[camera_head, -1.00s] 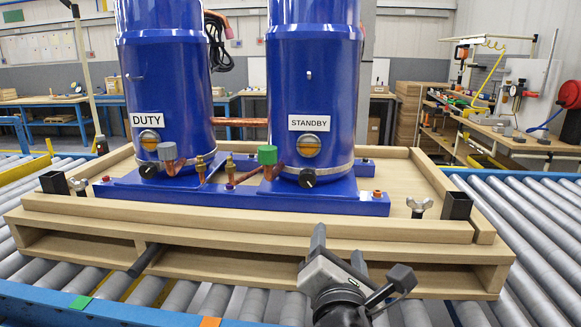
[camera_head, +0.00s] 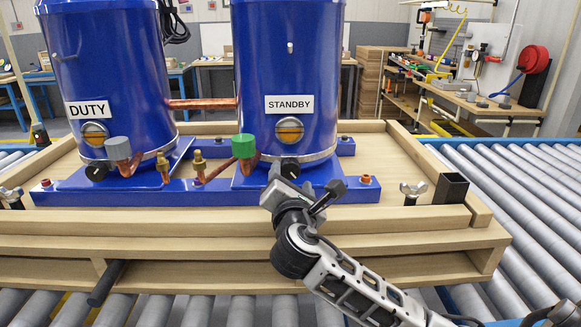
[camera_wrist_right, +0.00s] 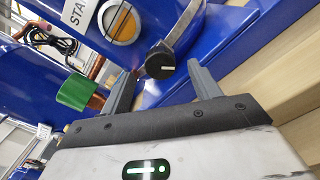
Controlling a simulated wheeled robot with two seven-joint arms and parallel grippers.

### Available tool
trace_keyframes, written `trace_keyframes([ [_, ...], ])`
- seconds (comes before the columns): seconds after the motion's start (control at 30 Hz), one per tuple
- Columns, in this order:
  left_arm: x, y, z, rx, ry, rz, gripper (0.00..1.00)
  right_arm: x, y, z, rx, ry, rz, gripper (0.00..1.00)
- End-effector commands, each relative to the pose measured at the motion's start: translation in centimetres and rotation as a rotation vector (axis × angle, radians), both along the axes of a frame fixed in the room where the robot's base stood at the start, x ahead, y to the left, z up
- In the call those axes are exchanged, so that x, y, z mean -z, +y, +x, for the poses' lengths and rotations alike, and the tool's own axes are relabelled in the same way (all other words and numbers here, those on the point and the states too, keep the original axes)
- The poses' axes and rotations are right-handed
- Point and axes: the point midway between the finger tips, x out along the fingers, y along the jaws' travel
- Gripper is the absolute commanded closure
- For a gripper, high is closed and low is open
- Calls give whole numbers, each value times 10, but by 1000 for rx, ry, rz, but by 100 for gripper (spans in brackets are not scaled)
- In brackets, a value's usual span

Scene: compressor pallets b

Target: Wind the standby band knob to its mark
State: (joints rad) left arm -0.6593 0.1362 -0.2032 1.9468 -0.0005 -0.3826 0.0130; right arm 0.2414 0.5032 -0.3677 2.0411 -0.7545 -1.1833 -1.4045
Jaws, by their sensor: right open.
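The standby band knob (camera_head: 290,167) is a small black knob low on the front of the blue STANDBY compressor (camera_head: 287,60), at its metal band. In the right wrist view the knob (camera_wrist_right: 160,62) shows a short white line on its face, beside the silver band (camera_wrist_right: 186,26). I cannot make out a separate mark. My right gripper (camera_head: 291,178) is open in front of the knob. In the wrist view its two fingers (camera_wrist_right: 162,75) stand either side of the knob, with gaps; contact is not visible. My left gripper is not in view.
A green-capped copper pipe (camera_head: 244,146) stands just left of the knob; it also shows in the wrist view (camera_wrist_right: 76,92). The DUTY compressor (camera_head: 105,65) has its own black knob (camera_head: 97,172). A wing nut (camera_head: 413,189) and black post (camera_head: 450,188) stand at the pallet's right.

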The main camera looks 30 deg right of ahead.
Motion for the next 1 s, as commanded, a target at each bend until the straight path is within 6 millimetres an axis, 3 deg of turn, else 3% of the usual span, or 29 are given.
trace_keyframes([
  [0.1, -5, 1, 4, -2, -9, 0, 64, -1, -12, 18, 2, 1, -1, 38],
  [0.3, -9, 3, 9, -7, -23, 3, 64, -1, -21, 35, 0, 0, 0, 38],
  [0.63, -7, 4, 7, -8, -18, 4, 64, 0, -23, 38, -1, 1, 0, 38],
  [0.67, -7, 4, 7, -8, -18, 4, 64, 0, -23, 38, -1, 1, 0, 41],
  [0.8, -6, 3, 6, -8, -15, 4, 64, 0, -23, 38, -1, 1, 0, 80],
  [1.0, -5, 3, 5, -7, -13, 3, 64, 1, -23, 37, 0, -15, 29, 82],
])
